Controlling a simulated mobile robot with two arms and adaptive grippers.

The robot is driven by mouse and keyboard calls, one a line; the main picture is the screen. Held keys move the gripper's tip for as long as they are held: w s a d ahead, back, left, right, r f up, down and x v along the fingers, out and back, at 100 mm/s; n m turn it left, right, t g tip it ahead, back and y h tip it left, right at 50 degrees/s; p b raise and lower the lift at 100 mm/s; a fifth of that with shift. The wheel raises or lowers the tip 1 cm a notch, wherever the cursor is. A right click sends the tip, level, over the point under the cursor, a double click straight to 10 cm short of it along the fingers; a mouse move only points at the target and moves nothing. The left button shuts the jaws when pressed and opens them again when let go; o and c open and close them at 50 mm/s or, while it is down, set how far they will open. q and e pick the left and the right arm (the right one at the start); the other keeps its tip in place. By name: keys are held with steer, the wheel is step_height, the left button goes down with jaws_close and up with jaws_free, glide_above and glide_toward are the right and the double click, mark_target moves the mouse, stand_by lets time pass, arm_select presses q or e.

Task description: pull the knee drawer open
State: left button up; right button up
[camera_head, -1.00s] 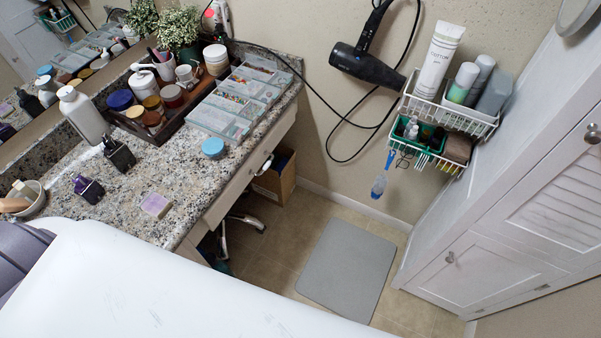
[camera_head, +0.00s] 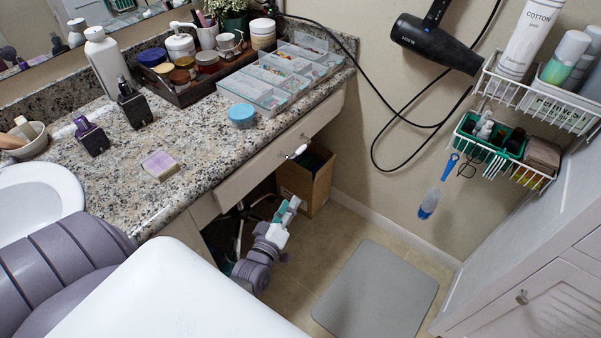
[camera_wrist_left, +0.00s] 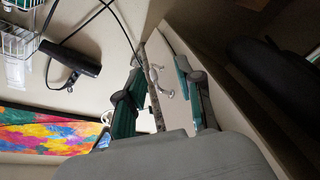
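The knee drawer (camera_head: 262,165) has a pale front under the granite counter. It looks shut. Its light handle (camera_head: 297,152) is near the middle of the front. My left gripper (camera_head: 287,208) is below and a little in front of the handle, with its teal fingers pointing up toward it. In the left wrist view the fingers (camera_wrist_left: 160,68) are spread apart. The handle (camera_wrist_left: 159,82) shows in the gap between them, and I see no clear contact. My right gripper is not in view.
The granite counter (camera_head: 190,190) holds bottles, a tray of jars and clear organizers. A cardboard box (camera_head: 305,180) stands on the floor under the drawer. A grey mat (camera_head: 375,290) lies on the floor. A wire rack (camera_head: 535,105) and hair dryer (camera_head: 435,45) hang on the wall.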

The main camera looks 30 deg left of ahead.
mark_target(300, 150)
arm_select(q)
steer(key=w+a+r+b, duration=0.1)
steer(key=w+r, duration=0.1)
steer(key=w, duration=0.2)
steer(key=w+a+r+n+t+y, duration=0.1)
steer(key=w+a+r, duration=0.1)
steer(key=w, duration=0.2)
steer(key=w+a+r+n+t+b, duration=0.1)
steer(key=w+a+r, duration=0.1)
steer(key=w, duration=0.2)
steer(key=shift+w+a+r+y+b, duration=0.15)
steer(key=shift+w+r+y+b, duration=0.15)
steer(key=shift+r+y+b, duration=0.1)
steer(key=shift+w+a+r, duration=0.1)
steer(key=shift+w, duration=0.35)
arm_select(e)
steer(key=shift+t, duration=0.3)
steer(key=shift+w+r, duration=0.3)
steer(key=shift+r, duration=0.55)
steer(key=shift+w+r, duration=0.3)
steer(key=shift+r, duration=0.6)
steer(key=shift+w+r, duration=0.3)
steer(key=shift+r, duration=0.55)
arm_select(q)
jaws_close()
